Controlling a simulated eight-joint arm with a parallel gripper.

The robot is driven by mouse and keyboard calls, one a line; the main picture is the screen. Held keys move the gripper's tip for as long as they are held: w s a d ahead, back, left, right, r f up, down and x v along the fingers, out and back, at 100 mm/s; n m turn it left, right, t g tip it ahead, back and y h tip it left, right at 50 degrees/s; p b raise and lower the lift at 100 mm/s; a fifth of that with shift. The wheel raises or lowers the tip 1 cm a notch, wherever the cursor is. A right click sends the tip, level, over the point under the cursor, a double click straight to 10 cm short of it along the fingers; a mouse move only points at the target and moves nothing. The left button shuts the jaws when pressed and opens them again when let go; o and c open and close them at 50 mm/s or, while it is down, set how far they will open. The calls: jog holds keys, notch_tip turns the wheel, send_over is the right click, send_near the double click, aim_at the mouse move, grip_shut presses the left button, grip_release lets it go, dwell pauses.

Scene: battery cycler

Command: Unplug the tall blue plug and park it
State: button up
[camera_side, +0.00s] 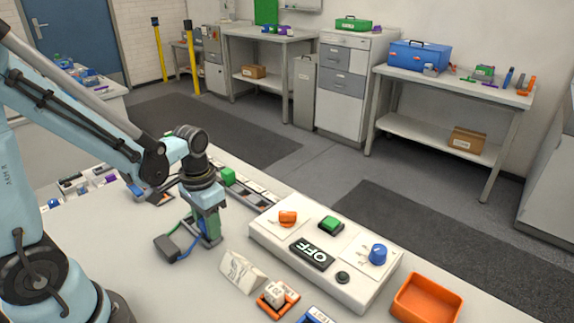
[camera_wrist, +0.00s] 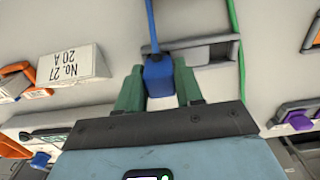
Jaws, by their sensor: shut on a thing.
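My gripper (camera_wrist: 159,85) has green fingers that are shut on the sides of a blue plug (camera_wrist: 158,70). A blue cord runs from the plug to the top of the wrist view. A grey slotted block (camera_wrist: 216,51) shows just beyond the plug; I cannot tell whether the plug is seated in it. In the side view my gripper (camera_side: 206,222) points down close to the bench, left of the white control box (camera_side: 312,262). There its fingers mostly hide the plug. Blue and green cords lead to a dark box (camera_side: 168,248) at its left.
The control box shows "OFF" (camera_side: 312,253) and carries an orange knob (camera_side: 288,218), a green button (camera_side: 331,223) and a blue knob (camera_side: 377,254). A white label wedge (camera_side: 242,270), an orange holder (camera_side: 277,298) and an orange tray (camera_side: 427,299) stand nearby. Bench left of my gripper is fairly clear.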

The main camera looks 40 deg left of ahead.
jog(key=shift+f, duration=0.25)
jog(key=o, duration=1.1)
jog(key=shift+o, duration=0.2)
notch_tip(320, 180, up, 12)
jog(key=d+t, duration=0.1)
jog(key=t, duration=0.1)
jog(key=d+t, duration=0.3)
jog(key=t, duration=0.2)
jog(key=shift+w+d, duration=0.2)
jog(key=shift+d, duration=0.15)
